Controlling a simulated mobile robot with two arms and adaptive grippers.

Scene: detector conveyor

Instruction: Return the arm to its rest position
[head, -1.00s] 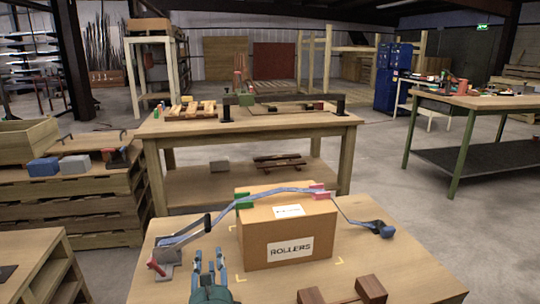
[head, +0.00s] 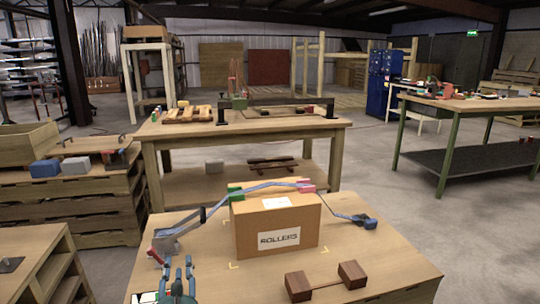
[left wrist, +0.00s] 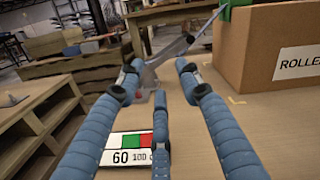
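My left gripper (head: 178,272) is at the lower left of the head view, over the near left of the front table (head: 215,278). Its blue fingers are spread with nothing between them; they also show in the left wrist view (left wrist: 158,82). It is apart from the cardboard box (head: 247,238) marked ROLLERS, which stands upright to its right. The box also shows in the left wrist view (left wrist: 250,55). A blue strap (head: 262,185) lies over the box top with a green piece and a pink piece at the top corners. My right gripper is not in view.
A metal lever (head: 180,230) with a red tip stands close beyond my left gripper. A card (left wrist: 128,153) marked 60 lies on the table below the fingers. A blue hook (head: 362,221) is right of the box. A wooden roller stand (head: 325,281) lies in front.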

